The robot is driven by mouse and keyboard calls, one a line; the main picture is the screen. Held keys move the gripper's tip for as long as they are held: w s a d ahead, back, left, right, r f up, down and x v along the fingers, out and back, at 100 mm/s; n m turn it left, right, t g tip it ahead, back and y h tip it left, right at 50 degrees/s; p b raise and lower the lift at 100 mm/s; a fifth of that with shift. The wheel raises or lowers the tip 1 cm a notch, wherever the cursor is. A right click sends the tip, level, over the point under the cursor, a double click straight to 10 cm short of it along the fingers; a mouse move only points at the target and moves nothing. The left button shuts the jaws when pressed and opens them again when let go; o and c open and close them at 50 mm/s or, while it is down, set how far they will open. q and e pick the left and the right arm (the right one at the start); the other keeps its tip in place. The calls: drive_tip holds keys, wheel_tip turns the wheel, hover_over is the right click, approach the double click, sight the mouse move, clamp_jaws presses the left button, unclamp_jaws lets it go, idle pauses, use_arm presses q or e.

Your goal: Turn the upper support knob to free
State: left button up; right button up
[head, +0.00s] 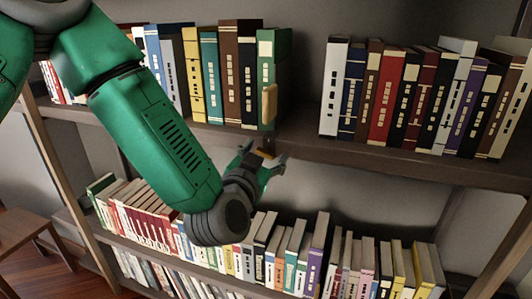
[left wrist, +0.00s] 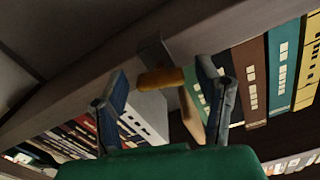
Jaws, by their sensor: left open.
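The upper support knob (head: 264,154) is a small orange bar at the front edge of the upper shelf, partly hidden by my gripper. In the left wrist view the knob (left wrist: 161,79) lies crosswise on a grey bracket (left wrist: 153,51). My left gripper (head: 265,159) is at the shelf edge, just below the green book. Its fingers are open, and in the left wrist view the gripper (left wrist: 162,75) has one blue-grey finger on each side of the knob. I see gaps between fingers and knob; exact depth is unclear. My right gripper is out of view.
The upper shelf (head: 310,150) holds book rows left and right of a gap. A green book (head: 268,50) with a tan block (head: 270,103) on its spine ends the left row. Book rows fill the lower shelf. A wooden stool (head: 25,228) stands at the left.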

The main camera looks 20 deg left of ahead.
use_arm(q)
drive_tip(key=shift+w, duration=0.3)
drive_tip(key=c, duration=1.2)
drive_tip(key=shift+n, duration=1.7)
drive_tip(key=o, duration=1.2)
drive_tip(key=shift+s, duration=0.1)
